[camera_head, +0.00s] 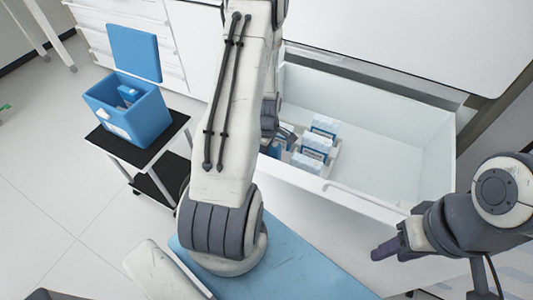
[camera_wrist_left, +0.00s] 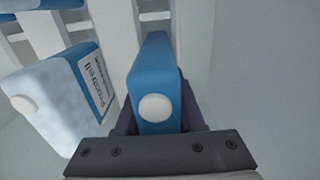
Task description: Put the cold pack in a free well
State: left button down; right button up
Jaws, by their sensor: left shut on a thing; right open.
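My left gripper (camera_wrist_left: 158,115) is shut on a blue cold pack (camera_wrist_left: 154,82) with a round white cap, in the left wrist view. White slats lie just beyond the pack; I cannot tell whether it sits in a well. In the head view my left arm reaches over the open white drawer and hides most of that gripper. A white rack in the drawer holds several pale, blue-labelled packs (camera_head: 313,147). One frosted pack (camera_wrist_left: 60,100) stands left of the held pack, apart from it. My right gripper (camera_head: 385,250) is open and empty, outside the drawer at lower right.
The drawer (camera_head: 390,150) has bare floor right of the rack, and its front wall is a raised edge. A blue cooler box (camera_head: 140,120) with its lid up stands on a black-topped cart (camera_head: 115,145) at left, with a blue item inside.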

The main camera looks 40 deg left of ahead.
dwell(0.3)
pick_arm(q)
jog(key=shift+f, duration=0.4)
jog(key=shift+c, duration=2.2)
grip_release()
jog(key=shift+r, duration=0.1)
notch_tip(320, 180, up, 10)
jog(key=shift+r+p, duration=0.15)
jog(key=shift+p, duration=0.95)
